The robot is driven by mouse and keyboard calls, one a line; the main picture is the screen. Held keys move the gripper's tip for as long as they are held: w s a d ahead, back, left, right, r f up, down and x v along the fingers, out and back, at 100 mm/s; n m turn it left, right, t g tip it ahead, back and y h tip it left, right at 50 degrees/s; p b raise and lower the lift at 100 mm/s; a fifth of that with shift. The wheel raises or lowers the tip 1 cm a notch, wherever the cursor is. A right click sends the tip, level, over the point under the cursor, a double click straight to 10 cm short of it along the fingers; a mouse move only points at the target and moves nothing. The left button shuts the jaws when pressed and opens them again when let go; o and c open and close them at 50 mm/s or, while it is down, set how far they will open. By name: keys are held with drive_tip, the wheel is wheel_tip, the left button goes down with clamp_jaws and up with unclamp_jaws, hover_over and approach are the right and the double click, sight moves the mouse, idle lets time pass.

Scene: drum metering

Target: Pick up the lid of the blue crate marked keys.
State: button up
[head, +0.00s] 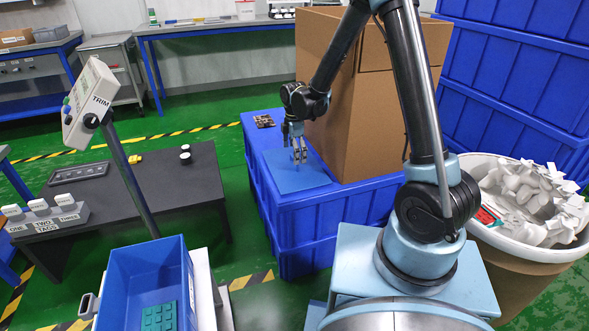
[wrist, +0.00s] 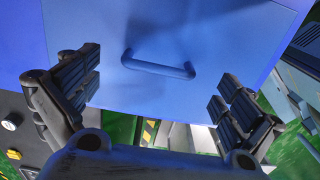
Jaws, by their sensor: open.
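A flat lighter-blue lid (head: 297,172) lies on top of a large blue crate (head: 297,215) in the middle of the head view. No keys marking can be read. In the wrist view the lid (wrist: 200,30) fills the upper middle, and a blue bar handle (wrist: 158,66) stands on it. My gripper (head: 298,156) points down over the lid. In the wrist view its fingers (wrist: 156,84) are spread wide, one on each side of the handle, with nothing between them. I cannot tell how far the fingertips are above the lid.
A tall cardboard box (head: 350,110) stands on the crate close to the right of the lid. Small brown items (head: 264,120) lie at the crate's far left corner. A dark table (head: 150,190) stands to the left. A white-lined bin (head: 525,215) is at the right.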

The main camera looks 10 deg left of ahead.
drive_tip(key=shift+w+f, duration=0.1)
drive_tip(key=shift+f, duration=1.5)
drive_tip(key=c, duration=1.4)
